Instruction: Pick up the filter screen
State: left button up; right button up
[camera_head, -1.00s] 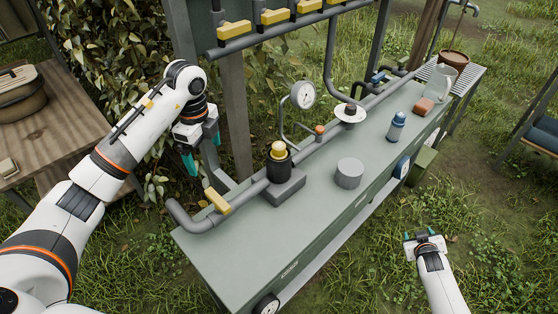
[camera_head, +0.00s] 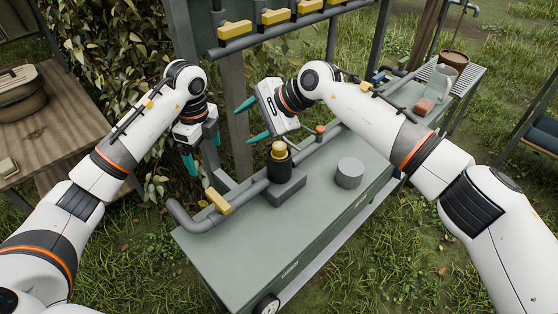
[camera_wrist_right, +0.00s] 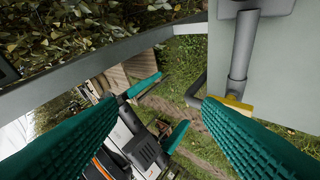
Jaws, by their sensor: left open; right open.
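A yellow cylindrical piece (camera_head: 279,149), which looks like the filter screen, stands upright in a dark round housing (camera_head: 279,168) on the grey-green bench. My right gripper (camera_head: 250,121) is open and empty, up and left of the housing in the head view, pointing left. Its two teal fingers (camera_wrist_right: 160,105) frame the right wrist view, with nothing between them up close. My left gripper (camera_head: 203,152) is open and empty, left of the housing, fingers pointing down. It also shows in the right wrist view (camera_wrist_right: 162,110). The yellow piece is not visible in the wrist view.
A grey cylinder (camera_head: 349,174) stands on the bench (camera_head: 250,250), right of the housing. A pipe with a yellow valve handle (camera_head: 217,201) runs along the bench. More yellow valves (camera_head: 235,29) hang on the rail above.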

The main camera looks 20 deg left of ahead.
jog(key=d+n+t+h, duration=0.2)
jog(key=d+n+h, duration=0.1)
jog(key=n+h, duration=0.25)
jog(key=n+t+h, duration=0.2)
jog(key=n+h, duration=0.1)
jog(key=n, duration=0.1)
send_over(279, 146)
jog(key=s, duration=0.2)
jog(key=f, duration=0.3)
jog(key=d+f, duration=0.1)
jog(key=f, duration=0.1)
jog(key=shift+s+f, duration=0.2)
jog(key=shift+f, duration=0.15)
jog(key=shift+x, duration=2.85)
jog(key=shift+a+r, duration=0.1)
jog(key=shift+a, duration=0.05)
grip_shut()
jog(key=shift+r, duration=0.1)
